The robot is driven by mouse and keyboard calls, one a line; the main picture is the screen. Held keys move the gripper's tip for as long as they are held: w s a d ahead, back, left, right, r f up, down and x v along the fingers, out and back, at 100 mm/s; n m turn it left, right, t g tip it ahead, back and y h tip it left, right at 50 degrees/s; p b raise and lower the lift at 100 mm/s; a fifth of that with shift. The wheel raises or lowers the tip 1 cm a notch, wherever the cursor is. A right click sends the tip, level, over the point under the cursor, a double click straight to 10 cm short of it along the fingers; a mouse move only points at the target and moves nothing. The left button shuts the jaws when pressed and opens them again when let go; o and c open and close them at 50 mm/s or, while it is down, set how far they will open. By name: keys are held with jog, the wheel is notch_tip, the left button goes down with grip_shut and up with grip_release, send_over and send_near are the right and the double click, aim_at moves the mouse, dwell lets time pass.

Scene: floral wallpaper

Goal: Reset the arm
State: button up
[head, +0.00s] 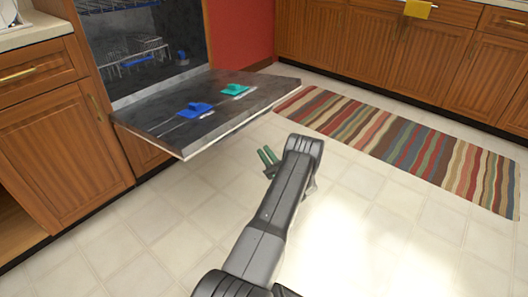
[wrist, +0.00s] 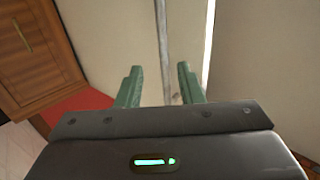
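My gripper (head: 268,157) is in the middle of the head view, at the end of my dark grey arm, in front of the open dishwasher door (head: 262,98). Its two green fingers stand apart with nothing between them. In the wrist view the fingers of my gripper (wrist: 159,88) are also spread, with a pale panelled surface and a grey vertical strip behind them. The arm reaches forward above the tiled floor.
The lowered door holds a blue item (head: 195,109) and a teal item (head: 235,89). A striped rug (head: 400,145) lies at the right. Wooden cabinets (head: 400,50) line the back, and another cabinet (head: 60,140) stands at the left. The right foreground floor is clear.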

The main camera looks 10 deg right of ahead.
aim_at(247, 124)
jog(key=b+x, duration=0.3)
jog(key=x, duration=1)
jog(key=shift+r, duration=0.2)
jog(key=shift+w+r, duration=0.1)
jog(key=shift+r, duration=0.25)
jog(key=shift+a+f, duration=0.1)
